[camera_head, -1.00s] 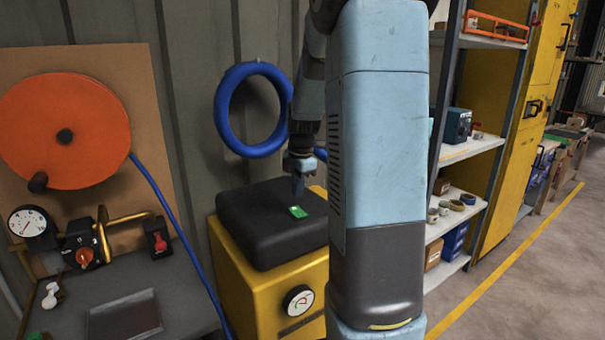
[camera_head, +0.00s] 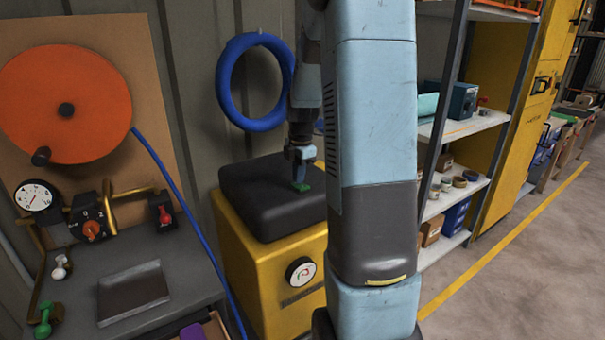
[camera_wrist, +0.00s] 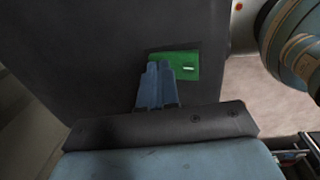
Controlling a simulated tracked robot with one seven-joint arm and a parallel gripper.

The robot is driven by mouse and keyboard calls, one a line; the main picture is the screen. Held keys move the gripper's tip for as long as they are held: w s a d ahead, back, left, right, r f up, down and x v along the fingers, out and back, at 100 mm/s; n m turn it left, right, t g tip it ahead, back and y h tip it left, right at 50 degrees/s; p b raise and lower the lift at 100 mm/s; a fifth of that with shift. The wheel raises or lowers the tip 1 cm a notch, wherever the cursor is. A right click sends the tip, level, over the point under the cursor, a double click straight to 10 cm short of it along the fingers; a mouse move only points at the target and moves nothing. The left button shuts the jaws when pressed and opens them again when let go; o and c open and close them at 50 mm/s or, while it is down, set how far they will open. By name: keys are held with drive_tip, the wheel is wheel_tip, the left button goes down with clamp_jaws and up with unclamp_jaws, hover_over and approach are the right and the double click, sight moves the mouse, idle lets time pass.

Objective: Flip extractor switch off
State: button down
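The extractor is a yellow cabinet (camera_head: 262,262) with a black padded-looking top (camera_head: 268,212) and a round dial (camera_head: 300,270) on its front. A small green switch (camera_head: 303,187) is on the black top; it also shows in the wrist view as a green rectangle (camera_wrist: 187,66) with a small white mark, in a dark frame. My gripper (camera_head: 300,175) points down right at the switch. In the wrist view its blue fingertips (camera_wrist: 158,65) lie together, empty, and overlap the switch's left part. I cannot tell whether they touch it.
A bench at left holds a rotary selector (camera_head: 91,229), a red lever (camera_head: 163,213), a gauge (camera_head: 38,196) and a shallow tray (camera_head: 132,291). A blue hose coil (camera_head: 227,83) and an orange reel (camera_head: 65,92) hang behind. Shelves (camera_head: 468,128) stand right; the floor beyond is clear.

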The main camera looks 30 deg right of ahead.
sight(304, 185)
drive_tip(key=shift+s+f, duration=0.1)
drive_tip(key=shift+s, duration=0.15)
drive_tip(key=shift+s+r, duration=0.2)
drive_tip(key=shift+s, duration=0.5)
drive_tip(key=shift+r, duration=0.15)
drive_tip(key=shift+r, duration=0.25)
wheel_tip(304, 185, up, 13)
drive_tip(key=s, duration=0.1)
drive_tip(key=shift+s, duration=0.4)
drive_tip(key=shift+w+d, duration=0.15)
drive_tip(key=shift+w+d, duration=0.1)
drive_tip(key=shift+w, duration=0.45)
